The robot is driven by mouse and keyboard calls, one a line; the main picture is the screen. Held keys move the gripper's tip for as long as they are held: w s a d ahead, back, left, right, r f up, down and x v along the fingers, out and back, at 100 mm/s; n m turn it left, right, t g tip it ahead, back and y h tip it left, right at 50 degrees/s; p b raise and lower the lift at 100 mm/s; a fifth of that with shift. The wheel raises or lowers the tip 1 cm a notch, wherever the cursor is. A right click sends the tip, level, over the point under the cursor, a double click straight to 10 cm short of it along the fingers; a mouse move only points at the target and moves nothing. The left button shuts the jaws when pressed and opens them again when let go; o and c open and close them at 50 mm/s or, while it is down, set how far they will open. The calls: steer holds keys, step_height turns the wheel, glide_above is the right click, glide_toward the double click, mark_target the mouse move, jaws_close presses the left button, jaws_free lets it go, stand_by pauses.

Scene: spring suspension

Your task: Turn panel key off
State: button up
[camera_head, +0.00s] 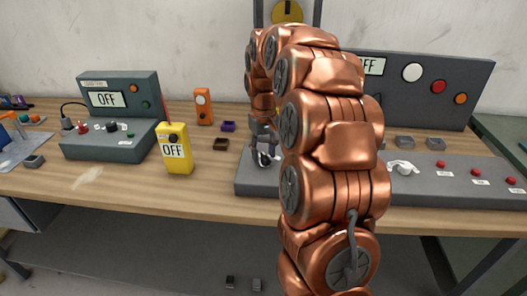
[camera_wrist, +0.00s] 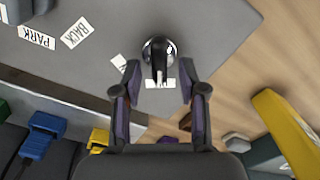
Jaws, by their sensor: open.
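The panel key (camera_wrist: 160,50) sits in a round, shiny lock on a grey panel (camera_wrist: 90,65) in the wrist view. A white label lies partly hidden beside it. My gripper (camera_wrist: 158,72) is open, with one fingertip on each side of the key's near end; I cannot tell whether they touch it. In the head view my gripper (camera_head: 264,143) is low over the left end of the grey panel (camera_head: 258,186). My copper arm hides the middle of that panel and part of the display behind it.
A yellow OFF meter (camera_head: 174,150) and a grey OFF box (camera_head: 112,125) stand on the wooden table to the left. A white knob (camera_head: 402,168) and red buttons are on the panel to the right. PARK and BACK labels (camera_wrist: 75,33) show in the wrist view.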

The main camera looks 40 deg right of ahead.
mark_target(263, 154)
step_height(263, 154, up, 12)
stand_by(0.6)
stand_by(0.5)
steer(key=s+a+n+p, duration=0.1)
steer(key=s+a+p, duration=0.1)
steer(key=s+a, duration=0.55)
steer(key=s+a+f+p, duration=0.1)
steer(key=s+a, duration=0.3)
steer(key=s, duration=0.4)
steer(key=s+a+f+g+p, duration=0.1)
steer(key=s+a+f, duration=0.3)
steer(key=s, duration=0.4)
steer(key=s+a+f+n+p, duration=0.1)
steer(key=s+a+f, duration=0.2)
steer(key=s+a, duration=0.2)
steer(key=s, duration=0.3)
steer(key=shift+a+g+p, duration=0.3)
steer(key=shift+g+p, duration=0.05)
steer(key=shift+g, duration=0.05)
